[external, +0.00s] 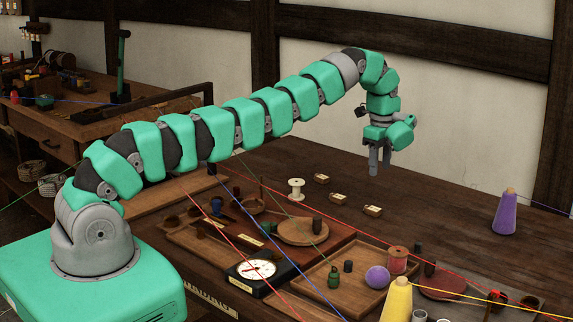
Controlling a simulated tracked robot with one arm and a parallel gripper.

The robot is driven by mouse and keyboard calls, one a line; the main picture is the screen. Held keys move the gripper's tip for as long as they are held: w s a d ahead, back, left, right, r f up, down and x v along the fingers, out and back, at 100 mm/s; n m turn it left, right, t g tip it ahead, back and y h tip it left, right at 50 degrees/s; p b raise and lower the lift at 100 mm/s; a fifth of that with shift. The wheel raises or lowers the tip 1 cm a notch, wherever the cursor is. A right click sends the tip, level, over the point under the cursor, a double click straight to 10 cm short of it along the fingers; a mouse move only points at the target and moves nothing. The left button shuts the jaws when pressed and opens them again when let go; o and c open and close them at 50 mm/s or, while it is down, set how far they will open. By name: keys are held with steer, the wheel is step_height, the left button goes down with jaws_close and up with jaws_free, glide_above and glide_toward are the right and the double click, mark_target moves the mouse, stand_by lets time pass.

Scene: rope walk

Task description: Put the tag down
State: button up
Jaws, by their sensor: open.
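My gripper (380,168) is raised above the back part of the table, pointing down. Its two grey fingers are apart, and I see nothing between them. Several small wooden blocks with pale labels lie on the table below and left of it: one at the back (321,178), one in the middle (338,198) and one nearer the front (372,210). These may be the tags; their writing is too small to read. The gripper is clear of all of them.
A white spool (296,189) stands left of the blocks. A purple yarn cone (506,212) stands at the right. A wooden tray (310,292) holds a purple ball (377,277) and a reddish spool (397,261). Coloured threads cross the front.

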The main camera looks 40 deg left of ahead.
steer(key=a+r+n+t, duration=0.3)
steer(key=r, duration=1.1)
steer(key=a+r+n+t, duration=0.3)
steer(key=r+n, duration=0.1)
steer(key=r, duration=1.1)
steer(key=s+a+r+n+t, duration=0.2)
steer(key=s+r, duration=0.2)
steer(key=r, duration=0.4)
steer(key=s+a+r+n+t, duration=0.1)
steer(key=s+a+r+n, duration=0.2)
steer(key=r, duration=0.5)
steer(key=s+a+r+n+t, duration=0.2)
steer(key=s+r+n+t, duration=0.1)
steer(key=s+r, duration=0.5)
steer(key=s+a+r+n+t, duration=0.3)
steer(key=s+r, duration=0.5)
steer(key=s, duration=0.7)
steer(key=shift+s+r, duration=0.15)
steer(key=shift+r, duration=0.1)
steer(key=shift+a, duration=0.1)
step_height(320, 180, down, 5)
steer(key=b, duration=0.4)
steer(key=shift+r+b, duration=0.2)
steer(key=shift+b, duration=0.1)
